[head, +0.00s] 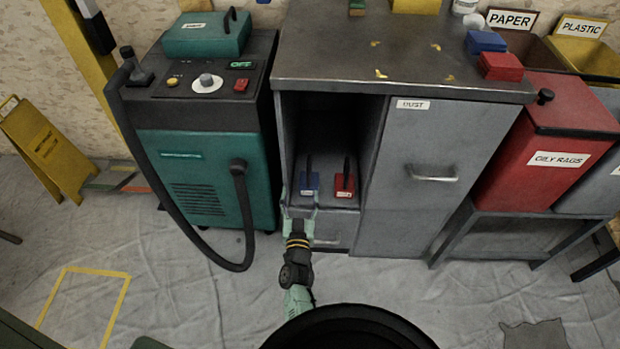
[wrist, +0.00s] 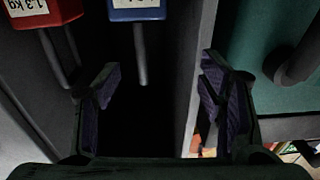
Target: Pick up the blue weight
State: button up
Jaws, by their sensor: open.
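The blue weight (head: 309,190) stands in the open compartment of the grey cabinet (head: 330,150), left of a red weight (head: 344,189). Each has a thin upright handle and a white label. My gripper (head: 300,205) is at the compartment's lower left front, close in front of the blue weight. In the wrist view my gripper (wrist: 160,78) is open and empty. The blue weight (wrist: 136,12) shows there at the top edge, cut off, with its handle pointing down between the fingers in the picture. The red weight (wrist: 50,12) is at the upper left.
The compartment's left wall (wrist: 198,60) runs close by the right-hand finger in the wrist view. A teal machine (head: 195,180) with a black hose stands left of the cabinet. A closed door (head: 425,170) is on the right. The sheeted floor (head: 400,290) in front is mostly clear.

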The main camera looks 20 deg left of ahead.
aim_at(308, 188)
jog(key=shift+h, duration=0.4)
jog(key=w+f, duration=0.2)
jog(key=w, duration=0.1)
jog(key=w+f, duration=0.1)
jog(key=shift+w+d+f+b, duration=0.25)
jog(key=shift+f+b, duration=0.05)
jog(key=shift+b, duration=0.05)
jog(key=b+x, duration=0.1)
jog(key=x, duration=0.4)
jog(key=shift+w+f+b, duration=0.1)
jog(key=shift+w+b, duration=0.25)
jog(key=shift+w, duration=0.05)
jog(key=shift+c, duration=0.5)
grip_shut()
jog(key=shift+r, duration=0.3)
